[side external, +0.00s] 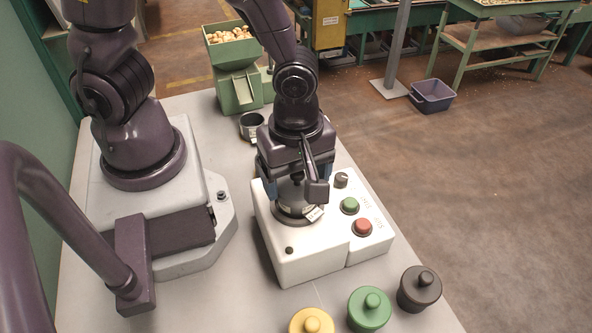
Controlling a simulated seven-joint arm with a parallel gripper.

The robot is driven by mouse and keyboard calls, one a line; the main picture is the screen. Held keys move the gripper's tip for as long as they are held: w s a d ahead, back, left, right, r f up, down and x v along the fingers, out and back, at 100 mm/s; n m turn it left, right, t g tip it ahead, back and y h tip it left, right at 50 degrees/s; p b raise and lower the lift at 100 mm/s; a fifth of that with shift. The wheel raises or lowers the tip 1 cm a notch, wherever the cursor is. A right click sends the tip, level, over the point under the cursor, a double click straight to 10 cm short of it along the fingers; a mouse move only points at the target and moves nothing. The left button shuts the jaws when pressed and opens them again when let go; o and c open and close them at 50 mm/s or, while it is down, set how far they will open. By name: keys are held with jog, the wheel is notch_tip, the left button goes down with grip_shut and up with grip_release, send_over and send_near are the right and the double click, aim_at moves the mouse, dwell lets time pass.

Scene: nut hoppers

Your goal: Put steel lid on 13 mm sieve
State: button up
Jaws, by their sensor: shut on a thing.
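My gripper (290,178) points down over the white machine and is shut on the grey steel lid (288,194). The lid's upper part is largely hidden by my gripper. Directly under it is the round grey sieve (296,216) with a small white label on its front right; the print is too small to read. The lid is right at the sieve's top, but I cannot tell whether it rests on the rim or hangs just above it.
The white machine (310,262) carries a dark knob, a green button (349,205) and a red button (362,227). Yellow (311,322), green (369,310) and black (419,289) knobbed pieces stand in front. A dark cup (251,126) and green nut hopper (234,88) stand behind.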

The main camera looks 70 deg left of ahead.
dwell(0.3)
jog(key=o, duration=0.9)
jog(key=shift+r, duration=3.5)
